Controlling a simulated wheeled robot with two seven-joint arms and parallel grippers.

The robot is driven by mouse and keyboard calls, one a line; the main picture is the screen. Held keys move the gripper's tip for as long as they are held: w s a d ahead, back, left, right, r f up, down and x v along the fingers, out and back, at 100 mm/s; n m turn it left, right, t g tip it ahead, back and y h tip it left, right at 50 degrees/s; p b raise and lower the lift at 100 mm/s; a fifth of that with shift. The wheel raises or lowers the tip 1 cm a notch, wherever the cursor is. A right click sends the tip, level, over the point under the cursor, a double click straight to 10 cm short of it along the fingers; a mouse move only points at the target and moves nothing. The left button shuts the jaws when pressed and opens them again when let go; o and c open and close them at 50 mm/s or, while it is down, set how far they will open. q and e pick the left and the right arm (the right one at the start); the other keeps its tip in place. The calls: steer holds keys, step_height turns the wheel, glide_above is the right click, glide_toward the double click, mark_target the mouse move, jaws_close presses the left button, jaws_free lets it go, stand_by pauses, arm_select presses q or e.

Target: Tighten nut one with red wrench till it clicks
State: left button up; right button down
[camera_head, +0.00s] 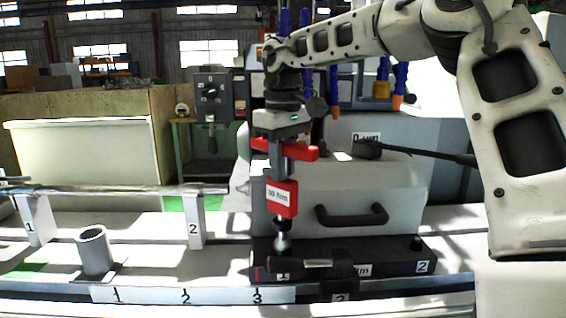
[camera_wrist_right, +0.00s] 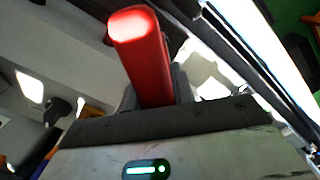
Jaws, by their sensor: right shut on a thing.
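My right gripper (camera_head: 285,138) points down and is shut on the red wrench (camera_head: 282,197), just above its labelled red body. The wrench stands about upright, with its silver socket end (camera_head: 282,243) pointing down at the left part of the black base block (camera_head: 400,262), by the label 1. Nut one is hidden under the socket, and I cannot tell whether the socket sits fully on it. In the right wrist view the red handle (camera_wrist_right: 145,55) sticks out from between the fingers. My left gripper is not in view.
A rod (camera_head: 130,189) lies on two white stands marked 1 and 2 at the left. A grey hollow cylinder (camera_head: 95,250) stands near the front left. A grey cover with a black handle (camera_head: 352,216) is behind the block. A black lever (camera_head: 420,153) juts out above the cover.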

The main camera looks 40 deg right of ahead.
mark_target(283, 141)
steer(key=shift+s+f+n, duration=0.1)
steer(key=shift+f+n, duration=0.05)
steer(key=shift+n, duration=0.35)
steer(key=shift+d+r+p, duration=0.1)
steer(key=shift+r+p, duration=0.5)
steer(key=shift+p, duration=0.25)
steer(key=shift+r+p, duration=0.7)
steer(key=shift+r, duration=1.35)
